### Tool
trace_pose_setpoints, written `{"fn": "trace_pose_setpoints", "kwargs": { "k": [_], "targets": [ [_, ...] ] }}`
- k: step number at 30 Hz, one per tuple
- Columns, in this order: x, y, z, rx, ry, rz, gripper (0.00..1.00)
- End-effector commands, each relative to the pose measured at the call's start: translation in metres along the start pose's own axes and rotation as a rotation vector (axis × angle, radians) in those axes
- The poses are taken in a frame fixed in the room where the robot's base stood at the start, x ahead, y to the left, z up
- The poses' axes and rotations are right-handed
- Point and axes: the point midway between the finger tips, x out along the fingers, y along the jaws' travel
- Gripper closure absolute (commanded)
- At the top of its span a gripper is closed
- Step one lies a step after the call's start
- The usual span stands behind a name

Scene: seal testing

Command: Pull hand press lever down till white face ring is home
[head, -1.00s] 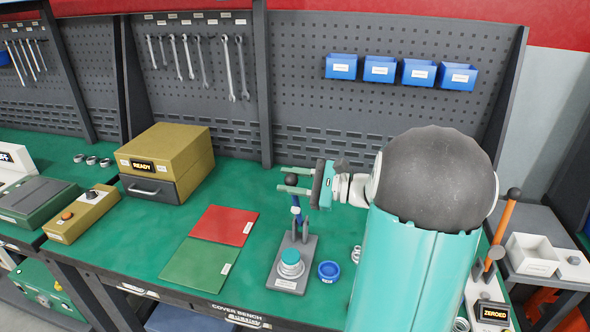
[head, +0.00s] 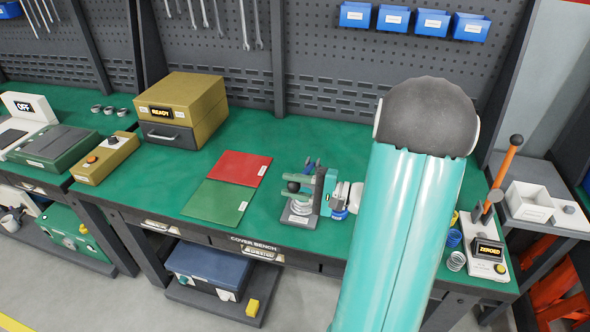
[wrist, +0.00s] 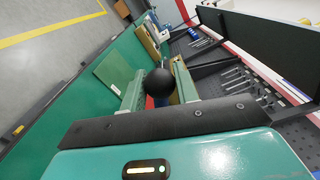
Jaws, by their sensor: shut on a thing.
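The hand press (head: 296,221) stands at the front of the green bench; its grey base and part of its upright show beside my gripper. My gripper (head: 295,186) is shut on the black ball knob of the press lever (head: 292,186), low over the press. In the wrist view the black knob (wrist: 159,83) sits between my two teal fingers (wrist: 160,88). The lever shaft is mostly hidden by the gripper. The white face ring cannot be made out; the gripper covers the working spot of the press.
A red mat (head: 240,167) and a green mat (head: 214,203) lie left of the press. A yellow READY box (head: 190,100) stands farther back. A blue spring (head: 454,238) and the ZEROED gauge (head: 487,250) are at the right. Blue bins (head: 393,17) hang on the pegboard.

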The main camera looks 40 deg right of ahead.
Motion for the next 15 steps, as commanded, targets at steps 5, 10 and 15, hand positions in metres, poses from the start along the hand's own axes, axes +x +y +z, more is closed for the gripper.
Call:
{"fn": "trace_pose_setpoints", "kwargs": {
  "k": [5,10,15],
  "targets": [
    [0.000,0.032,-0.001,-0.116,-0.002,-0.001,1.00],
    [0.000,0.052,-0.002,-0.126,-0.002,-0.001,1.00],
    [0.000,0.063,-0.004,-0.127,-0.001,0.000,1.00]
  ]
}}
